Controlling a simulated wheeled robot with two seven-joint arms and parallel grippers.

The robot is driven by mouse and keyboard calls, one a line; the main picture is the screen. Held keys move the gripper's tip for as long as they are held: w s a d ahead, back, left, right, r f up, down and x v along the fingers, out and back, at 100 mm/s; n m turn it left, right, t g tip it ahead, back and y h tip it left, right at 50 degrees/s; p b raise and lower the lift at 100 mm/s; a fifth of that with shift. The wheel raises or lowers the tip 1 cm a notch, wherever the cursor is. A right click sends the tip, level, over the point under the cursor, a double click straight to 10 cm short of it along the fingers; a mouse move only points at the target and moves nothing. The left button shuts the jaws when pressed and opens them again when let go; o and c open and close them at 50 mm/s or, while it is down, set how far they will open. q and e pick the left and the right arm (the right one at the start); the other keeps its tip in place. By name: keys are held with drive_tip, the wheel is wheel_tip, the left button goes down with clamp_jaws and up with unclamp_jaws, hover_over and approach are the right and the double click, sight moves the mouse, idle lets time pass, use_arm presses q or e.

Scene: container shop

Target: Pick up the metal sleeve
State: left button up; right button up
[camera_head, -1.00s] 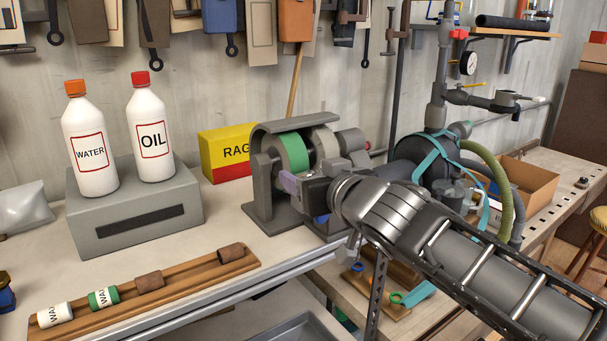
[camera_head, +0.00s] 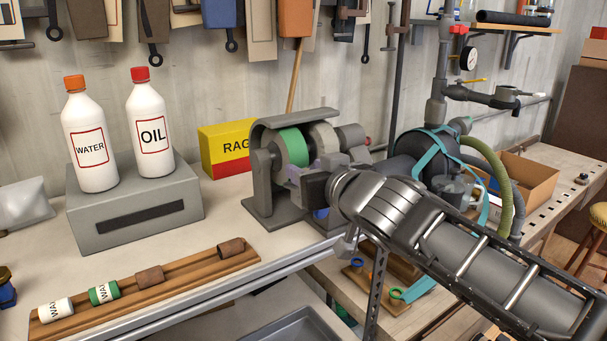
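Two rusty brown metal sleeves lie on a wooden rack at the lower left of the head view: one at the rack's right end (camera_head: 231,247) and one left of it (camera_head: 150,277). My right gripper (camera_head: 308,180) is far to the right of them, at the front of the bench grinder (camera_head: 272,212) with its green and grey wheels. Its fingers are small and partly hidden by my own wrist, so I cannot tell whether they hold anything. My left gripper is out of view.
The wooden rack (camera_head: 190,272) also bears a green-labelled roll (camera_head: 103,293) and a white-labelled one (camera_head: 56,310). WATER (camera_head: 91,140) and OIL (camera_head: 152,125) bottles stand on a grey box (camera_head: 135,215) behind. A rag box (camera_head: 225,150) is beside the grinder. The bench between is clear.

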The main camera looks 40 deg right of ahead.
clamp_jaws()
idle(0.3)
wheel_tip(320, 180, up, 10)
idle(0.5)
idle(0.5)
